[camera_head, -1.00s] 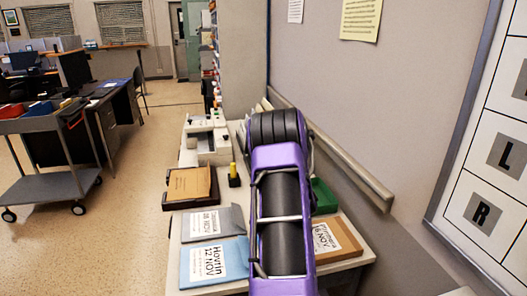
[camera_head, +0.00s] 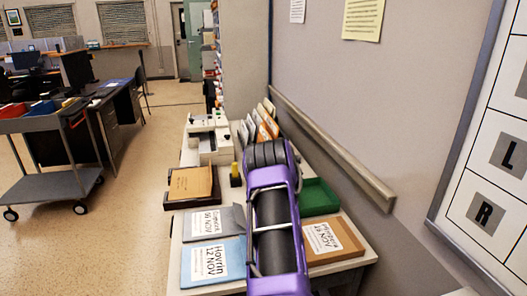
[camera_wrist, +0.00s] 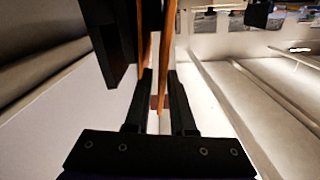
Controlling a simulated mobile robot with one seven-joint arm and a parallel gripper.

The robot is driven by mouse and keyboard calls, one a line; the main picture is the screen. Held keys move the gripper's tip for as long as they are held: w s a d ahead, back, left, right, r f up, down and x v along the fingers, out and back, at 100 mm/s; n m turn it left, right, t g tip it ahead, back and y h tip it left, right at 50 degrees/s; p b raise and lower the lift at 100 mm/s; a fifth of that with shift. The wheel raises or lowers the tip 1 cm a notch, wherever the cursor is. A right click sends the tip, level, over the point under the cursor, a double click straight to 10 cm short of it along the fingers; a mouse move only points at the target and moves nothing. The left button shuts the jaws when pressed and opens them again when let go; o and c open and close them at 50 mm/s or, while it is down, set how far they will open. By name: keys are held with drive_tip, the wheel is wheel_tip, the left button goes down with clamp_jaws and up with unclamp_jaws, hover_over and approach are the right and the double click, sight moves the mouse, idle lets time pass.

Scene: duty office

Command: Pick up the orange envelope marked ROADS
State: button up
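Several upright envelopes stand in a row at the back of the desk in the head view, grey, white and orange. An orange envelope (camera_head: 264,132) is among them; no ROADS marking can be read. In the wrist view, two thin orange edges show, one orange envelope (camera_wrist: 168,55) running down between the fingers and another close to the left finger. My gripper (camera_wrist: 160,76) is open, with a gap between its dark fingers, and its tips are among the envelope edges. Contact cannot be told. In the head view my gripper is hidden behind my purple arm.
On the desk lie a blue folder (camera_head: 212,262), a grey folder (camera_head: 216,222), a brown envelope in a dark tray (camera_head: 191,183), a labelled brown box (camera_head: 330,240) and a green tray (camera_head: 317,198). A yellow-topped stamp (camera_head: 235,174) stands mid-desk. The wall rail (camera_head: 330,150) runs close on the right.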

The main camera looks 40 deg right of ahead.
drive_tip(key=shift+r+x, duration=0.1)
drive_tip(key=shift+x, duration=0.9)
drive_tip(key=shift+r+x, duration=0.15)
drive_tip(key=shift+x, duration=0.9)
clamp_jaws()
